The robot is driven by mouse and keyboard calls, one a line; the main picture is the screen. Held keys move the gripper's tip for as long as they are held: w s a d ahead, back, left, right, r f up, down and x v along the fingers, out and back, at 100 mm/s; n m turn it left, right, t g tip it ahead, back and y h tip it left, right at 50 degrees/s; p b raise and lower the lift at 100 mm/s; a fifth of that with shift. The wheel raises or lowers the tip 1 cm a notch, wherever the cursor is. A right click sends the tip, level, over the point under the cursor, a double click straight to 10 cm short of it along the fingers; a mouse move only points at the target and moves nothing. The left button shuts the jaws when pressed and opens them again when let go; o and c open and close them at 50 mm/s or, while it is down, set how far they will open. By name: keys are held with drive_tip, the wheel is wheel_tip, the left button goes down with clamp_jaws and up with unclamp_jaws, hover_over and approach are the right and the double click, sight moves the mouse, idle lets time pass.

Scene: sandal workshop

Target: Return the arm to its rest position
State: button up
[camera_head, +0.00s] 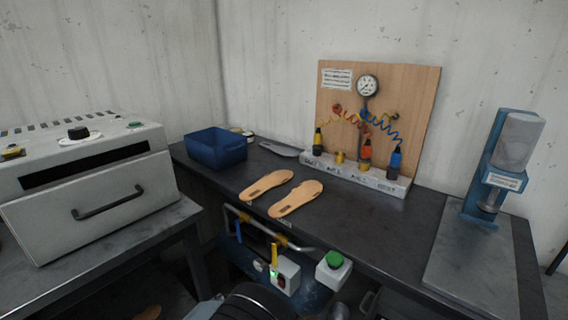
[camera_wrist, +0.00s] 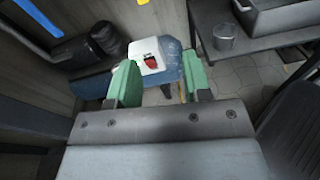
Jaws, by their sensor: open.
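My gripper (camera_wrist: 160,80) shows in the wrist view with its two green fingers spread apart and nothing between them. It hangs above the tiled floor, beyond which stands a blue unit with a white box (camera_wrist: 149,56) bearing a red switch. In the head view, a dark rounded part of my arm shows at the bottom edge. My gripper itself cannot be made out there.
A dark workbench (camera_head: 340,222) carries two tan soles (camera_head: 280,192), a blue bin (camera_head: 215,149), a gauge board (camera_head: 415,95) and a blue press (camera_head: 495,170). A grey oven (camera_head: 90,190) stands left. A metal cup (camera_wrist: 225,38) stands on a table.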

drive_tip(key=s+d+r+m+g+y+p, duration=0.2)
drive_tip(key=s+d+r+m+g+p, duration=0.1)
drive_tip(key=d+m+g, duration=0.3)
drive_tip(key=s+d+r+m+g+y+p, duration=0.1)
drive_tip(key=s+d+r+m+g+p, duration=0.2)
drive_tip(key=s+d+m+g, duration=0.25)
drive_tip(key=d+r+m+t+y+p, duration=0.1)
drive_tip(key=d+r+m+y+p, duration=0.2)
drive_tip(key=r, duration=0.9)
drive_tip(key=s+d+r+m+t+y+p, duration=0.1)
drive_tip(key=d+r+m+y+p, duration=0.3)
drive_tip(key=d+r+m+p, duration=0.5)
drive_tip(key=d+r+m, duration=0.3)
drive_tip(key=d, duration=0.2)
drive_tip(key=shift+s+r+y, duration=0.2)
drive_tip(key=shift+s+y, duration=0.05)
drive_tip(key=shift+y, duration=0.05)
drive_tip(key=shift+t, duration=0.25)
